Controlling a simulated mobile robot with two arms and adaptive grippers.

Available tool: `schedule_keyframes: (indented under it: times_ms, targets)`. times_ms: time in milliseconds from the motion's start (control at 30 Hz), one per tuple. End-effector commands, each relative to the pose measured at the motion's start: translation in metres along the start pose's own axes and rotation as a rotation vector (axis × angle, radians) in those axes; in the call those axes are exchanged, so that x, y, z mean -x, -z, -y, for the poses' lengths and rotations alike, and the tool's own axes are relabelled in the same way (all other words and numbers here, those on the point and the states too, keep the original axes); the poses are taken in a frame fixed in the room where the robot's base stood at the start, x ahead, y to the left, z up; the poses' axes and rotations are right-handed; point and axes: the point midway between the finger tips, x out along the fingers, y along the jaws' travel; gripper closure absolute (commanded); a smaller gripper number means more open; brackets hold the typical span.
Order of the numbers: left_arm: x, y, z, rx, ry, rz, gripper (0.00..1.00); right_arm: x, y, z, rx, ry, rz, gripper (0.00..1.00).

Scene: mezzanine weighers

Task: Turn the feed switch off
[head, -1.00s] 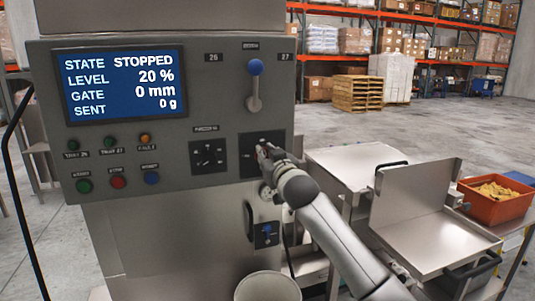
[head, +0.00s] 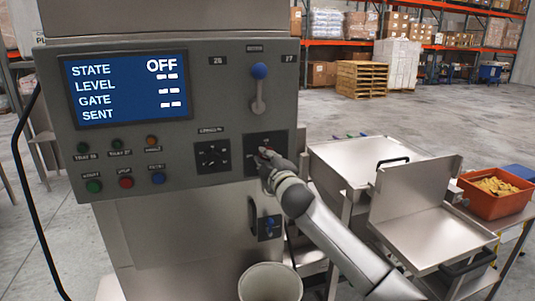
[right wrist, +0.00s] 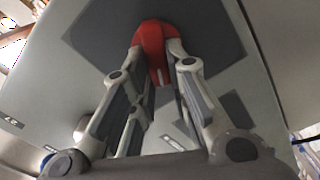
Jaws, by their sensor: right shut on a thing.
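The feed switch shows in the right wrist view as a red knob (right wrist: 152,36) on a dark square plate (right wrist: 215,28). My right gripper (right wrist: 160,60) is shut on the red knob, with a finger on either side of it. In the head view my right gripper (head: 266,158) is at the dark plate (head: 264,142) low on the right of the grey control panel (head: 215,105) and hides most of the knob. The display (head: 128,90) reads STATE OFF, with dashes for LEVEL and GATE. My left gripper is not in view.
A lever with a blue ball (head: 259,72) stands above the switch. A second dark dial plate (head: 212,155) is left of it. Push buttons (head: 126,183) line the lower left. A bin (head: 270,283), steel trays (head: 360,160) and an orange crate (head: 495,200) stand below and right.

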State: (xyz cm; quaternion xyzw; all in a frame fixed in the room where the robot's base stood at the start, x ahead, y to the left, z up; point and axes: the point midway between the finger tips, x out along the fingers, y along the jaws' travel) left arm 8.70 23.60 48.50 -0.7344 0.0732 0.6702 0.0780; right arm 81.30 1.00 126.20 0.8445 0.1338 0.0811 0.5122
Motion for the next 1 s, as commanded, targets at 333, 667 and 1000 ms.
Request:
schedule_keyframes:
  times_ms: [333, 667, 1000]
  targets:
    - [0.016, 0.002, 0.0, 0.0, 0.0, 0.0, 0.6, 0.0, -0.001, 0.004, 0.293, 0.003, 0.001, 1.0]
    - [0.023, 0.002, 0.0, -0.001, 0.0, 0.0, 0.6, 0.0, -0.002, 0.008, 0.453, 0.003, 0.001, 1.0]
    - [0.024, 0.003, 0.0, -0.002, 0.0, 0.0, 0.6, 0.0, -0.003, 0.009, 0.498, 0.004, 0.0, 1.0]
